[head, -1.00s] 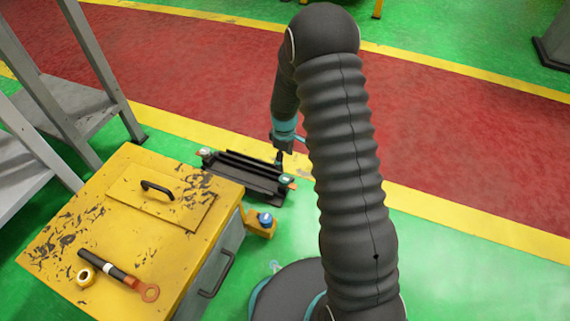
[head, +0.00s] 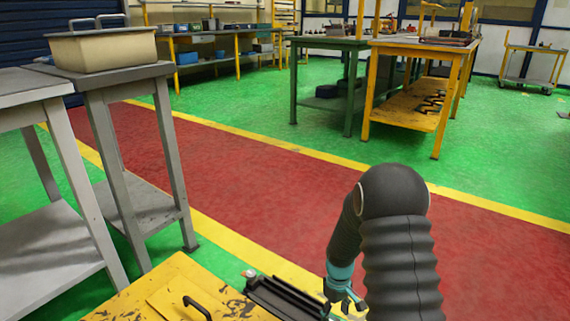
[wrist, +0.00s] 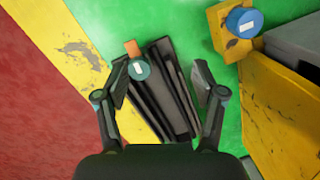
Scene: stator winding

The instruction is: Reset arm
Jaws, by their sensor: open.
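My gripper (wrist: 160,84) is open in the wrist view, its two fingers wide apart with nothing held between them. Below and between the fingers shows a black ridged rack (wrist: 163,92). In the head view my gripper (head: 345,298) hangs low at the end of my bent arm, its fingers partly cut off by the lower edge. The black rack (head: 285,299) is just left of it there. Whether gripper and rack touch cannot be told.
A yellow cabinet top (head: 165,295) with a black handle is at lower left. Grey tables (head: 120,80) stand left, one bearing a beige box (head: 103,48). A yellow workbench (head: 425,50) and green table (head: 325,45) stand beyond the clear red lane (head: 230,185).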

